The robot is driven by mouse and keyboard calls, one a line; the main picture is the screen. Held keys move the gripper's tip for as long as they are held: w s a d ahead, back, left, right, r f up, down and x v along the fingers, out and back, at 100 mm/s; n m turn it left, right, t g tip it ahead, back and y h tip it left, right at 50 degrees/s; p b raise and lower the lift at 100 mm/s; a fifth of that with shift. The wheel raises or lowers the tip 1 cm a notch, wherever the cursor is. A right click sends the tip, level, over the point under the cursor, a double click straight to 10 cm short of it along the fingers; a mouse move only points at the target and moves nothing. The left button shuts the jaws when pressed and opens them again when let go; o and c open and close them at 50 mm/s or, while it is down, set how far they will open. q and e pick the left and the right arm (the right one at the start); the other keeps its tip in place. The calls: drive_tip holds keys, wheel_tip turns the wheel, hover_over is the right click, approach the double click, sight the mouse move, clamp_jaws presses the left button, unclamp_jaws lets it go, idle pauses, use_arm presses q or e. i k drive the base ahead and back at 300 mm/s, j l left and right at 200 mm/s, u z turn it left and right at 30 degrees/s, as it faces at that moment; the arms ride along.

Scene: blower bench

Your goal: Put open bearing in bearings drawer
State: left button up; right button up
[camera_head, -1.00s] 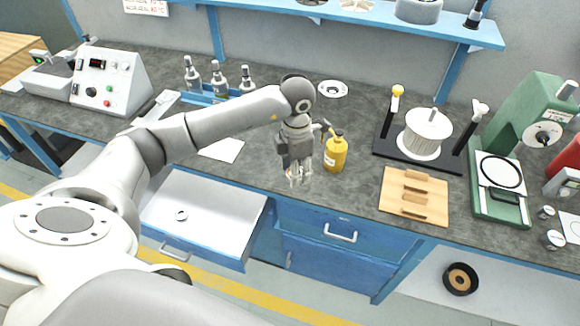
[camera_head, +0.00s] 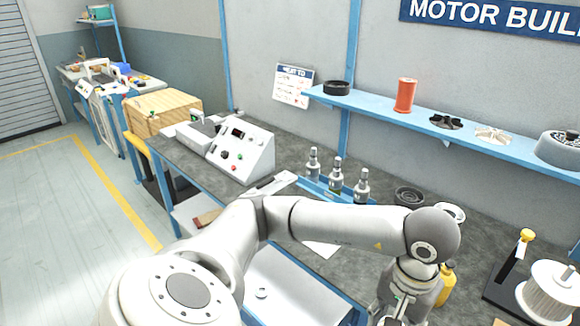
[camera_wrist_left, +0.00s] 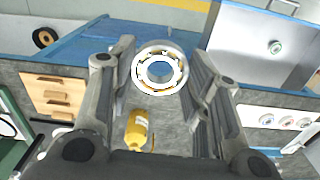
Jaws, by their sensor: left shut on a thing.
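The open bearing (camera_wrist_left: 143,80), a silver ring with its balls showing, sits between the fingers of my left gripper (camera_wrist_left: 160,62) in the left wrist view. The gripper is shut on it, above the bench's front edge. In the head view the left gripper (camera_head: 402,308) is at the bottom edge, its fingertips cut off and the bearing hidden. The pulled-out drawer (camera_head: 300,300) is left of the gripper in the head view, with a small ring (camera_head: 261,293) inside. The drawer (camera_wrist_left: 240,40) also shows at the upper right of the left wrist view. My right gripper is out of view.
A yellow bottle (camera_wrist_left: 137,128) stands on the bench close to the gripper. A control box (camera_head: 240,150) is at the bench's left end. A wooden board (camera_wrist_left: 55,95) shows in the wrist view.

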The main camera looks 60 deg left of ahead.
sight(285, 306)
drive_tip(key=i+u, duration=0.2)
drive_tip(key=i, duration=0.3)
drive_tip(key=u, duration=1.65)
drive_tip(key=i+j+z, duration=0.15)
drive_tip(key=i, duration=0.15)
